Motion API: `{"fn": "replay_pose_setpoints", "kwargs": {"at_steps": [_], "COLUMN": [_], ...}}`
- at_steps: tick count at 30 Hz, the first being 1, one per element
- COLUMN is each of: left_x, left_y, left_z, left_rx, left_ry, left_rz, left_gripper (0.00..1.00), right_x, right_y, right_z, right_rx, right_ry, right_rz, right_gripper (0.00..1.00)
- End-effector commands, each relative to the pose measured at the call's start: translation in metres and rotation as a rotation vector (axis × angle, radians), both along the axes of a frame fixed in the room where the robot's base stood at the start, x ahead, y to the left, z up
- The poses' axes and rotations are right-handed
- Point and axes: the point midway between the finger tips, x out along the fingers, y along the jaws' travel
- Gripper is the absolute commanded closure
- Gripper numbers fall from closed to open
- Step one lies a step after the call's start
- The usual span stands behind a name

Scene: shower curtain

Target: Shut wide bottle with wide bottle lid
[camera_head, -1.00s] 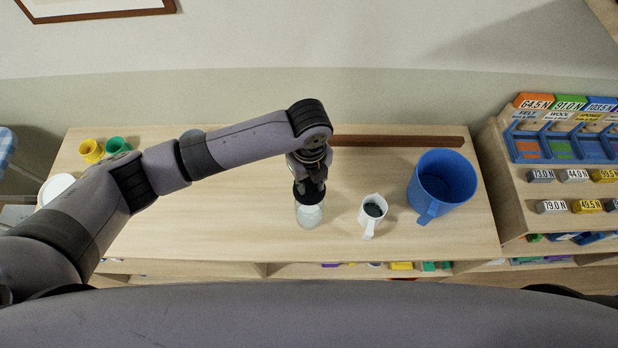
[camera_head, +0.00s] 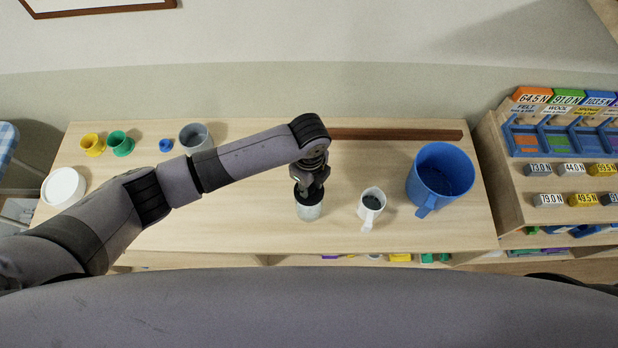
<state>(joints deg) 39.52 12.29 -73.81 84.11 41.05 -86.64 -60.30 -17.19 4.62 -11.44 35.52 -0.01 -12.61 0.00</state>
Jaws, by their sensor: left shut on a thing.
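The wide bottle (camera_head: 309,212) is a pale, short, upright bottle on the wooden table, near the middle of the head view. The wide bottle lid (camera_head: 308,197) looks black and is at the mouth of the bottle. I cannot tell whether it is seated or just above the rim. My left gripper (camera_head: 309,187) points down over the bottle and is shut on the lid. The gripper hides part of the lid's top. My right gripper is not in view.
A white jug (camera_head: 371,206) stands close to the right of the bottle, and a large blue mug (camera_head: 440,178) stands further right. Yellow (camera_head: 92,145) and green (camera_head: 121,144) cups, a grey cup (camera_head: 195,136) and a white round dish (camera_head: 63,186) are at the left. A brown bar (camera_head: 395,135) lies behind.

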Motion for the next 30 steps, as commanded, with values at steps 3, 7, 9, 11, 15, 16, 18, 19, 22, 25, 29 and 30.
{"fn": "replay_pose_setpoints", "kwargs": {"at_steps": [3,7,9,11,15,16,18,19,22,25,29,30], "left_x": [-0.002,-0.001,-0.001,-0.001,-0.001,-0.002,-0.001,-0.001,-0.001,0.0,0.0,0.0], "left_y": [-0.001,0.0,0.0,0.0,-0.001,-0.001,-0.001,-0.001,0.0,0.0,0.0,0.0], "left_z": [0.003,-0.002,-0.002,-0.002,-0.002,-0.002,-0.002,-0.001,-0.001,-0.001,-0.001,-0.001], "left_rx": [0.0,-0.001,-0.001,0.0,-0.002,-0.001,-0.002,-0.002,-0.001,-0.001,0.0,0.0], "left_ry": [0.004,0.003,0.002,0.001,0.003,0.004,0.004,0.003,0.002,0.0,0.0,0.0], "left_rz": [0.12,0.292,0.353,0.383,0.497,0.54,0.636,0.673,0.762,0.791,0.789,0.788], "left_gripper": [1.0,1.0,1.0,1.0,1.0,1.0,1.0,1.0,1.0,1.0,1.0,1.0], "right_x": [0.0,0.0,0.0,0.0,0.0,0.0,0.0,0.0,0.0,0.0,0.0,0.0], "right_y": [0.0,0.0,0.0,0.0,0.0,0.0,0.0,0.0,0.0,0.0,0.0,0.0], "right_z": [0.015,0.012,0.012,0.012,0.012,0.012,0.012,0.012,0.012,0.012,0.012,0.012], "right_rx": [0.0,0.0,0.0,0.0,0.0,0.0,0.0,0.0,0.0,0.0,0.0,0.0], "right_ry": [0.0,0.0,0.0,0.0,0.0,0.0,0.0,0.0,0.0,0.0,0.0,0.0], "right_rz": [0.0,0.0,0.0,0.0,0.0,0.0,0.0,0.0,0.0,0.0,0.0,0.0], "right_gripper": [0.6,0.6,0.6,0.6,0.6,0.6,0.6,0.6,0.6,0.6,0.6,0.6]}}
